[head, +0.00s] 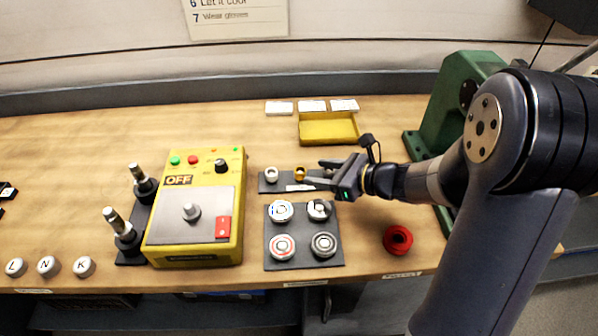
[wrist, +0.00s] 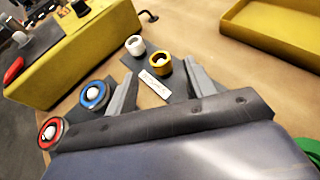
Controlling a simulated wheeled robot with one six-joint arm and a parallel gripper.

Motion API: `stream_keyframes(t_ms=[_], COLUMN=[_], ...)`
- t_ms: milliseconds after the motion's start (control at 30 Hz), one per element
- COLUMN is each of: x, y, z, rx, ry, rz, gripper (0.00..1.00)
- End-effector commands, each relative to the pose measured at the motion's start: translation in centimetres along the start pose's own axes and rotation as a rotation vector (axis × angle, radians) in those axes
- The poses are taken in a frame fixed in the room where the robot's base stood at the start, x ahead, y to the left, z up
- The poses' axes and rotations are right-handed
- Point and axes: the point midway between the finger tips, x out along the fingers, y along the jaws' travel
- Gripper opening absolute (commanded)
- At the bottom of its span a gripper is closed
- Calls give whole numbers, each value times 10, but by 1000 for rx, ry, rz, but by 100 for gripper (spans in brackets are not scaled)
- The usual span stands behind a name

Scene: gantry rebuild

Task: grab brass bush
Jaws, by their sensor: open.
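The brass bush (head: 299,174) is a small gold ring standing on a narrow dark plate (head: 268,187) in the head view. It also shows in the wrist view (wrist: 160,65), just beyond my fingertips and nearer the right finger. A white bush (head: 271,174) stands to its left on the same plate. My gripper (head: 312,174) is open and empty, to the right of the brass bush, with its fingers pointing left toward it. In the wrist view the two fingers (wrist: 158,75) are spread apart with a white label between them. I cannot tell whether a finger touches the bush.
A yellow control box (head: 196,250) stands to the left. A dark plate (head: 304,263) with several round bearings lies in front of my gripper. A yellow tray (head: 328,129) is behind, a red ring (head: 397,240) to the right, and a green machine (head: 450,105) at the back right.

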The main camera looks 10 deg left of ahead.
Motion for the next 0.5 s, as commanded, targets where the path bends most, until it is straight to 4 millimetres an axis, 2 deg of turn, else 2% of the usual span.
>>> stream_keyframes(t_ms=[333, 500], x=[42, 53], y=[1, 1], z=[-2, -2], rx=[-1, -1], ry=[0, 1], rz=[4, 1], gripper=[51, 51])
